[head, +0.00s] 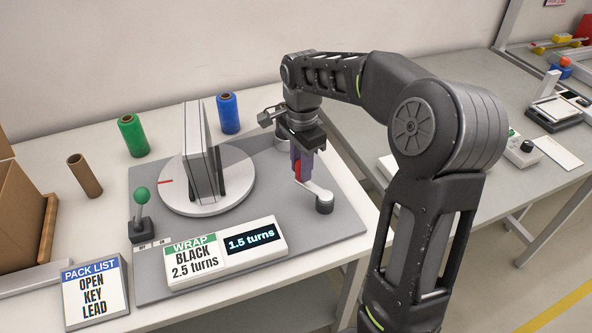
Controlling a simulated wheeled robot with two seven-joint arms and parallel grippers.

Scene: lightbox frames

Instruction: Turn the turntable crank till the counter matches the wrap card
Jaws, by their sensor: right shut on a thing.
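The round grey turntable (178,205) carries upright flat panels (197,150) and has a red mark at its left edge. The crank (317,191) is at the right of the grey base plate, its arm running from a dark hub to a red handle. My right gripper (301,168) is shut on the red crank handle from above, covering part of it. The wrap card (193,264) reads BLACK, 2.5 turns. The counter (251,241) beside it reads 1.5 turns. My left gripper is not in view.
A green-knobbed lever (141,200) stands at the plate's left. Green (132,137) and blue (229,114) rolls and a brown tube (85,176) stand behind. A pack list card (95,290) reads OPEN KEY LEAD. A cardboard box (22,220) is at left. Another table (440,75) adjoins at right.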

